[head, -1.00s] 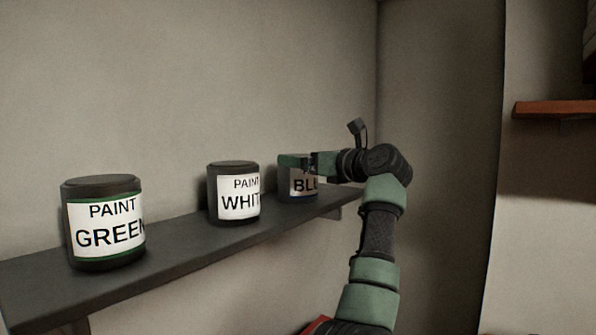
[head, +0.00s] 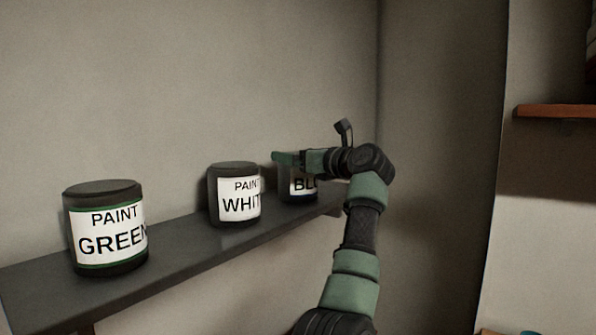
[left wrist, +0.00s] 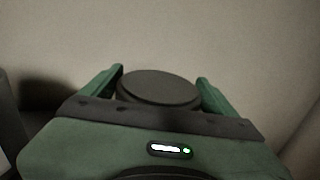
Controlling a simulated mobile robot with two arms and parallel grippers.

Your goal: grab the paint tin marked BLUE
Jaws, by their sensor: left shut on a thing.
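The paint tin marked BLUE (head: 303,186) stands at the far right end of the dark shelf. It is a dark tin with a white label, and only "BL" of the word shows. My left gripper (head: 284,158) reaches across its upper part and hides its top and some of the label. In the left wrist view its round dark lid (left wrist: 160,87) sits between the two green fingers. The gripper is shut on this tin. The tin looks upright, with its base at the shelf. My right gripper is not in view.
On the shelf (head: 185,245), a tin marked WHITE (head: 238,205) stands just left of the BLUE one. A tin marked GREEN (head: 108,235) is further left. A wall stands behind the shelf, with a corner to its right. A reddish ledge (head: 560,111) is at far right.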

